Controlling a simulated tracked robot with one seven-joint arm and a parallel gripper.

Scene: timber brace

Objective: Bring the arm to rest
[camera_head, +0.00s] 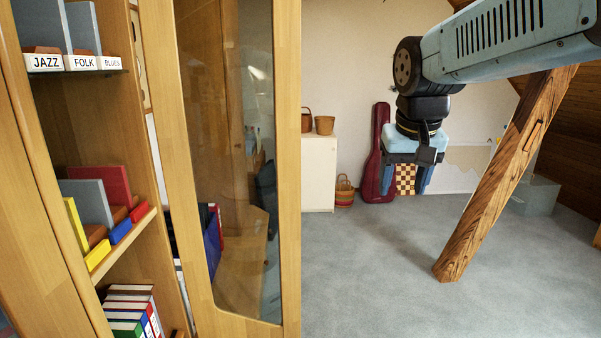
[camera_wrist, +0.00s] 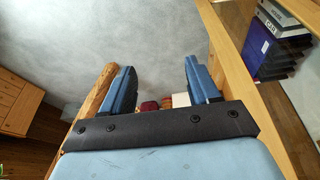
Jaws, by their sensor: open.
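My gripper (camera_head: 408,180) hangs from my blue-grey arm in the right half of the head view, pointing down. Its two blue fingers are apart with nothing between them. In the wrist view the gripper (camera_wrist: 156,88) also shows spread, empty fingers. A slanting timber brace (camera_head: 505,180) stands to the right of the gripper in the head view, its foot on the grey floor. In the wrist view the brace (camera_wrist: 97,92) shows just left of the left finger. I cannot tell how far apart they are.
A wooden shelf (camera_head: 128,236) with coloured blocks and books stands at left. Beside it is a glazed wooden door (camera_head: 287,170). A white cabinet (camera_head: 318,175), a basket (camera_head: 345,191) and a dark red instrument case (camera_head: 378,160) stand at the back. The grey floor (camera_head: 370,280) in front is clear.

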